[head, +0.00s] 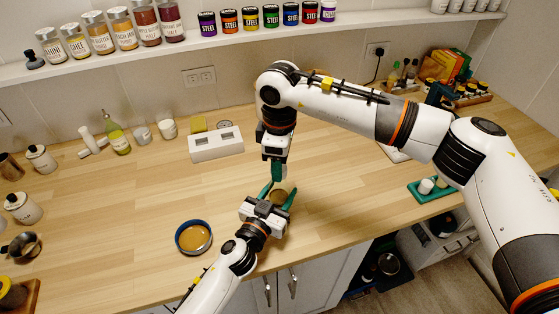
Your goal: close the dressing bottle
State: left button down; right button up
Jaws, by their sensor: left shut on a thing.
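My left gripper (276,196), with green fingers, is shut on a small round brownish-gold thing (278,195) near the front of the wooden counter. This may be the dressing bottle or its cap; the gripper and fingers hide much of it, and I cannot tell which. My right gripper (273,185) points down from above, just behind and over the held thing. Its green fingers are seen edge-on, so I cannot tell whether they are open or whether they touch the thing. A green bottle (118,139) with a narrow neck stands at the back left, away from both grippers.
A blue-rimmed round dish (194,237) sits left of my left gripper. A green tray (430,190) with small items is at the right. Jars line the shelf (200,57) above. The counter's left middle is clear.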

jog(key=shift+o, duration=0.2)
jog(key=shift+r, duration=2.25)
jog(key=shift+c, duration=0.4)
